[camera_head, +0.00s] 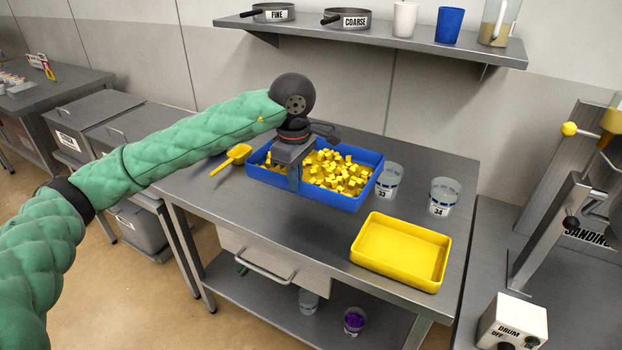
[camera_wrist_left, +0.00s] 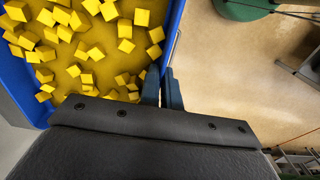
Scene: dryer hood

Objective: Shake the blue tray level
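The blue tray (camera_head: 338,200) is on the grey table and looks roughly level. Loose yellow cubes (camera_head: 345,172) lie in it over a darker yellow layer, most heaped toward its middle and right in the head view. My left gripper (camera_head: 293,180) is at the tray's front wall, left of its middle. In the left wrist view its two fingers (camera_wrist_left: 162,90) are close together astride the blue wall (camera_wrist_left: 174,22) and look shut on it. The gripper body hides part of the tray's left side. My right gripper is not in view.
A yellow tray (camera_head: 400,252) sits at the table's front right. Clear cups 33 (camera_head: 388,181) and 34 (camera_head: 443,196) stand right of the blue tray. A yellow scoop (camera_head: 233,158) lies left of it. A shelf (camera_head: 390,42) with pans and cups hangs behind.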

